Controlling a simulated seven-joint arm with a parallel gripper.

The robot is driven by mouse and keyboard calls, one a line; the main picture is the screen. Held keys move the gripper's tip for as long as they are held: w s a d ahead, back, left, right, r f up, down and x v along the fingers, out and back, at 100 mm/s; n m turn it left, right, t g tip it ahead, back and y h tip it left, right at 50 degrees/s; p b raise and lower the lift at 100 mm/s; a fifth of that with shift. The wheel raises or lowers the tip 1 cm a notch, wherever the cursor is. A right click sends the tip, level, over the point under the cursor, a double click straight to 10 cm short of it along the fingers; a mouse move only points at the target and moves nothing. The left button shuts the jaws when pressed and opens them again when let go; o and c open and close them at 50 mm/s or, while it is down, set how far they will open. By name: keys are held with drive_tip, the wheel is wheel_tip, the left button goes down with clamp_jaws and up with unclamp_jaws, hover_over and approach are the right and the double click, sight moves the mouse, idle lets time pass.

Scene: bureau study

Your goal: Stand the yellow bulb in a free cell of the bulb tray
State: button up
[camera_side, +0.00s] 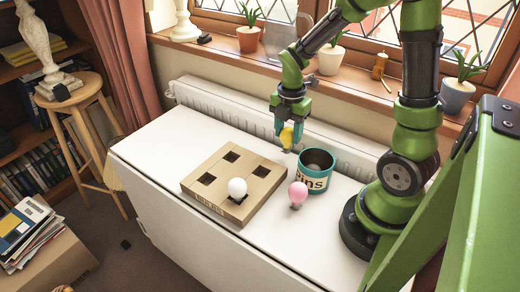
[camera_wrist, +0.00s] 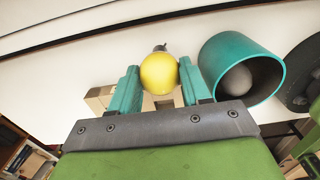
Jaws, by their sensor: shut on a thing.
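The yellow bulb (camera_side: 287,137) is between the teal fingers of my gripper (camera_side: 286,129), which is shut on it. It hangs glass up and cap down, left of and behind the teal tin, apart from the tray. In the wrist view the bulb (camera_wrist: 159,74) shows between both fingers (camera_wrist: 158,82). The bulb tray (camera_side: 213,200) is a brown cardboard block on the white table. Three dark square cells look empty. The near right cell holds a white bulb (camera_side: 237,187). In the wrist view the tray (camera_wrist: 100,98) is mostly hidden behind my gripper.
A teal tin (camera_side: 316,182) stands right of the tray, with a pale round thing (camera_wrist: 236,80) inside. A pink bulb (camera_side: 298,191) stands between tray and tin, nearer the camera. A white radiator (camera_side: 225,103) and potted plants on the sill line the back. The table's left part is clear.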

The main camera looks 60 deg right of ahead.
drive_tip(key=shift+r, duration=3.75)
drive_tip(key=w+a+n, duration=0.1)
drive_tip(key=a+n, duration=0.2)
drive_tip(key=a, duration=0.8)
drive_tip(key=shift+m, duration=0.4)
drive_tip(key=shift+f, duration=2.8)
drive_tip(key=shift+f, duration=1.8)
drive_tip(key=o, duration=0.9)
drive_tip(key=shift+o, duration=0.2)
